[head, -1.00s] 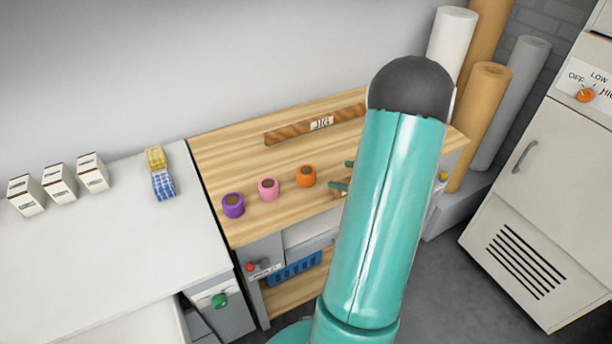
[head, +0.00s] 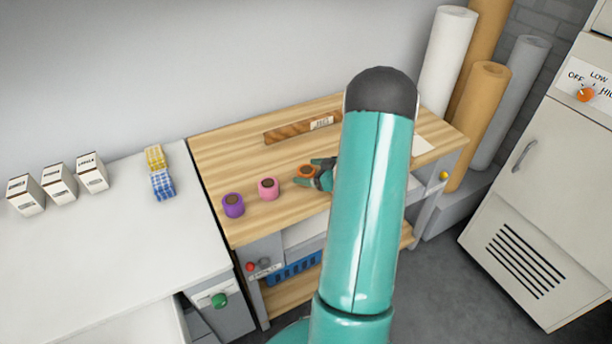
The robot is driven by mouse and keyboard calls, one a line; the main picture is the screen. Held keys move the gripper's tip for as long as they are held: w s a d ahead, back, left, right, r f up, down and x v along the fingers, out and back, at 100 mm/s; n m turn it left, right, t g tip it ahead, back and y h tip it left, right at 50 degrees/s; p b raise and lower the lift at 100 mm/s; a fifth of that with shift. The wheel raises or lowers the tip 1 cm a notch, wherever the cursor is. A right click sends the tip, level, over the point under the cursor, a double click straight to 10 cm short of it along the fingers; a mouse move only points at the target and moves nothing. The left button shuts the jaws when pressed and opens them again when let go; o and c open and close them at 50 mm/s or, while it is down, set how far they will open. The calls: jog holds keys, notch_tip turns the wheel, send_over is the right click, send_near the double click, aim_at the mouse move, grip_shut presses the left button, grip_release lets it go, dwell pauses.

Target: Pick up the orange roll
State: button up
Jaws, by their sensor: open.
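The orange roll (head: 305,171) stands on the wooden bench top, at the right end of a row with a pink roll (head: 268,188) and a purple roll (head: 233,205). My gripper (head: 312,172) is open at the orange roll, coming from the right, with its fingers at the roll's sides. The fingers cover part of the roll, and I cannot tell whether they touch it. My arm hides the rest of the gripper and the bench right behind it.
A wooden jig bar (head: 290,131) lies at the back of the bench top (head: 215,150). The white counter (head: 90,250) at left holds white boxes (head: 60,183) and yellow and blue cloth rolls (head: 160,180). Tall rolls (head: 480,110) and a cabinet (head: 545,200) stand at right.

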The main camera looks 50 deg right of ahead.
jog(key=shift+w+a+f, duration=0.1)
jog(key=shift+w+f, duration=0.15)
jog(key=shift+w, duration=0.3)
jog(key=shift+c, duration=0.5)
jog(key=c, duration=1)
jog(key=shift+r, duration=0.15)
